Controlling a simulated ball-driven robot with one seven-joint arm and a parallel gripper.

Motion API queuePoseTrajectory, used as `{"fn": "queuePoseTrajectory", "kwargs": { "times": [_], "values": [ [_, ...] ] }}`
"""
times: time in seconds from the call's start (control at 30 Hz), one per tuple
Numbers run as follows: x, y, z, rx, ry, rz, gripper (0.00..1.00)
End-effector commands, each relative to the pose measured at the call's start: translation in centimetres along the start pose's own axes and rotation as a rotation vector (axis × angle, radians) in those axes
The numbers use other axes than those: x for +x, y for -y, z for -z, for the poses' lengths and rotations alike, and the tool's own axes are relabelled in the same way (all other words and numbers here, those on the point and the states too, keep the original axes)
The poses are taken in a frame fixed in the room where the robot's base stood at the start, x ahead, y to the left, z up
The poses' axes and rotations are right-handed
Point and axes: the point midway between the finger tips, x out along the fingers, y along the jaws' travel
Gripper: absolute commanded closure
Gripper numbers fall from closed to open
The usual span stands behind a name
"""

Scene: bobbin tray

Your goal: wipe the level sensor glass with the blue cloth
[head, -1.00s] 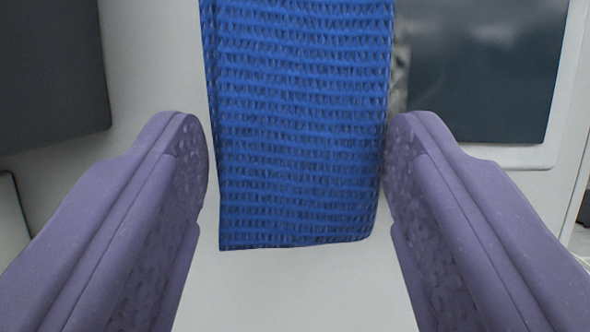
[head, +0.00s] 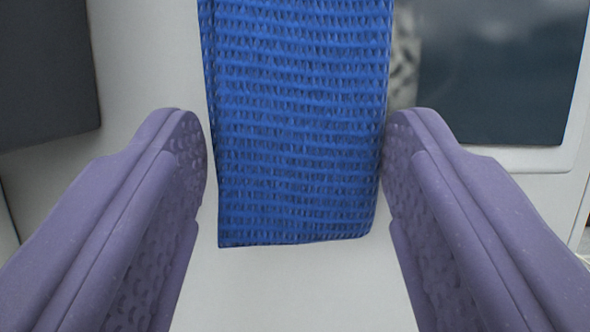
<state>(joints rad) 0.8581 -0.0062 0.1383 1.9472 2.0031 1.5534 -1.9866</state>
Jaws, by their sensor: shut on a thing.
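The blue cloth (head: 297,130) is a ribbed, folded piece that hangs between the two purple fingers of my gripper (head: 296,160). My gripper is shut on the cloth, with a fingertip at each side edge. The cloth's lower edge hangs free in front of a pale surface, and its top runs out of the picture. A dark glossy pane (head: 500,75) in a pale frame is at the upper right, apart from the right finger. It may be the level sensor glass; I cannot tell for sure. A blurred, mottled grey patch shows at its left edge, partly hidden by the cloth.
A dark grey panel (head: 45,70) is at the upper left on the pale surface (head: 290,290). The pale surface below the cloth is bare. A dark narrow seam runs at the far left edge.

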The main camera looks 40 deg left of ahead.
Motion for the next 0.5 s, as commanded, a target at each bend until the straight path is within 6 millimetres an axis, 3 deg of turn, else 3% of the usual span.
{"fn": "queuePoseTrajectory", "kwargs": {
  "times": [0.5],
  "values": [
    [0.98,0.05,-0.44,0.001,-0.001,0.001,0.66]
  ]
}}
